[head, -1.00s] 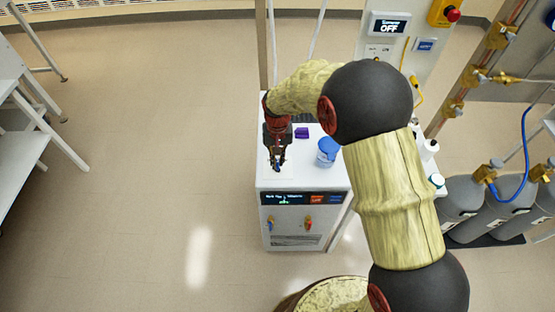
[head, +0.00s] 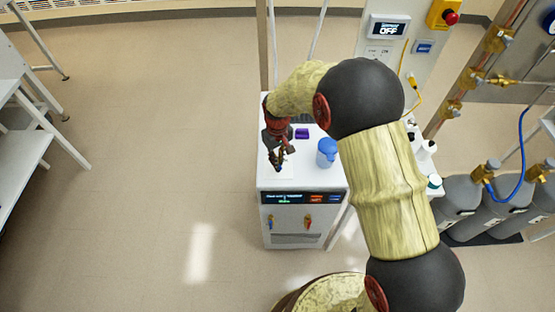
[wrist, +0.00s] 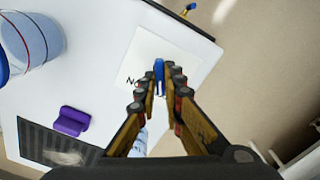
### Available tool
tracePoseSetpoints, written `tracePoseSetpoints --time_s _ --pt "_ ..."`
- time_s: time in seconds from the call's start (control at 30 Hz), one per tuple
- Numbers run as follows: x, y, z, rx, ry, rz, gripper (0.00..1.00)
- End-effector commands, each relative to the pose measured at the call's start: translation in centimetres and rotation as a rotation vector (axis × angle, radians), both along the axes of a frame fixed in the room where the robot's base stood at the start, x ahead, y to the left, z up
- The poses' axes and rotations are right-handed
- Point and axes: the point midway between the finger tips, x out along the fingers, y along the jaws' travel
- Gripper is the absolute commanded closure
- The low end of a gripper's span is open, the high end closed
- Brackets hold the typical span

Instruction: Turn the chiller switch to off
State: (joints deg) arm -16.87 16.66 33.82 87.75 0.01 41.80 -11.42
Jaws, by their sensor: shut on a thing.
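The chiller (head: 258,185) is a white box with a dark display strip on its upper front edge. On its top is a white plate (wrist: 165,50) with dark lettering, partly hidden by my gripper. A blue switch lever (wrist: 158,70) stands up from this plate. My gripper (head: 280,163) reaches down over the chiller top; in the wrist view its fingertips (wrist: 160,88) are closed around the lever from both sides. Which position the switch points to cannot be told.
A blue-lidded container (head: 327,153) and a purple block (head: 302,133) stand on the chiller top, to the right of my gripper. Valves (head: 307,222) are on the chiller's front. Grey gas cylinders (head: 458,210) stand at right.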

Motion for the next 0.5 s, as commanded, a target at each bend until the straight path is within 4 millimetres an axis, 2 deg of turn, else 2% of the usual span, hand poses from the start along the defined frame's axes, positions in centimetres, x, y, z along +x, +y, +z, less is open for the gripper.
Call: tracePoseSetpoints --time_s 0.43,0.47,0.5 --pt "0.01 0.00 -0.02 0.000 0.000 0.012 1.00" --pt "0.01 0.00 -0.02 0.000 0.000 0.012 0.89" --pt "0.01 0.00 -0.02 0.000 0.000 0.012 0.87"
